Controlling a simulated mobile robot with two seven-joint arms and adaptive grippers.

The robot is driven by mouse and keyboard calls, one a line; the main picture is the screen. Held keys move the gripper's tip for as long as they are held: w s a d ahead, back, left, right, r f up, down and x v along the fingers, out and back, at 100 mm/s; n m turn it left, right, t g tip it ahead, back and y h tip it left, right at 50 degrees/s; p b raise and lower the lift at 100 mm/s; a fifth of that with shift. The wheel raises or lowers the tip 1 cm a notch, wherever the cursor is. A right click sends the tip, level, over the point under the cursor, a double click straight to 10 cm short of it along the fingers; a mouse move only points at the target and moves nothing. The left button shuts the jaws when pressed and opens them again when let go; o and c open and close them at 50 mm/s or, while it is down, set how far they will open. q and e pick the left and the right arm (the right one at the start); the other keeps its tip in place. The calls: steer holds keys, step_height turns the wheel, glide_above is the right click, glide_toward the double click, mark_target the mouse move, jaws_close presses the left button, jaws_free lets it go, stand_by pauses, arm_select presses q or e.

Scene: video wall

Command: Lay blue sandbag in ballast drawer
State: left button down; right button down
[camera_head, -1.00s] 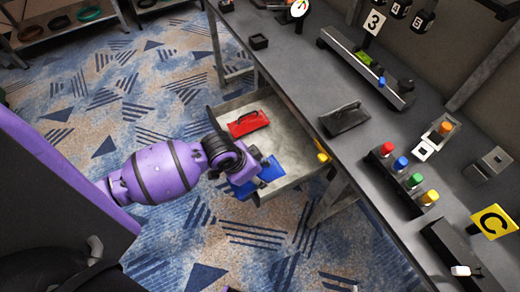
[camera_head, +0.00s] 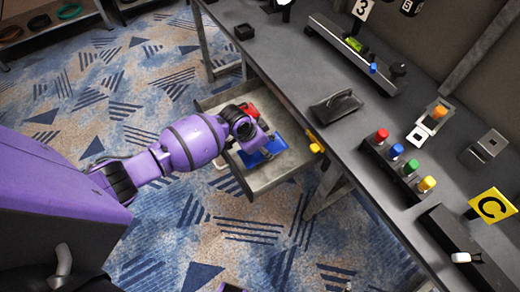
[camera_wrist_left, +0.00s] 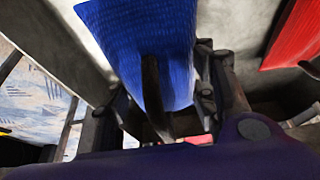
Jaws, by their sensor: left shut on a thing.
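The blue sandbag (camera_head: 254,156) is at my left gripper (camera_head: 262,143), inside the outline of the open ballast drawer (camera_head: 262,186). In the left wrist view the blue sandbag (camera_wrist_left: 140,45) fills the upper middle, with its dark strap between the fingers of my left gripper (camera_wrist_left: 175,120). The gripper is shut on it. I cannot tell whether the bag touches the drawer floor. A red sandbag (camera_head: 249,109) lies in the drawer, partly hidden by my gripper; it also shows in the left wrist view (camera_wrist_left: 295,38). My right gripper is not in view.
The grey workbench (camera_head: 300,60) runs above and right of the drawer. On it lie a black handled bag (camera_head: 335,106), a row of coloured knobs (camera_head: 397,151) and a yellow C sign (camera_head: 491,207). Patterned carpet is open left of the drawer.

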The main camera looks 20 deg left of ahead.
arm_select(q)
steer(key=shift+w+d+f, duration=0.1)
steer(key=shift+w+f, duration=0.15)
steer(key=shift+w, duration=0.2)
steer(key=shift+w+f+b, duration=0.2)
steer(key=shift+f+b, duration=0.2)
steer(key=shift+f, duration=1.25)
steer(key=shift+f, duration=0.1)
steer(key=shift+f, duration=0.1)
steer(key=c, duration=0.8)
jaws_free()
steer(key=shift+s+f, duration=0.1)
steer(key=shift+s, duration=0.1)
steer(key=shift+o, duration=0.2)
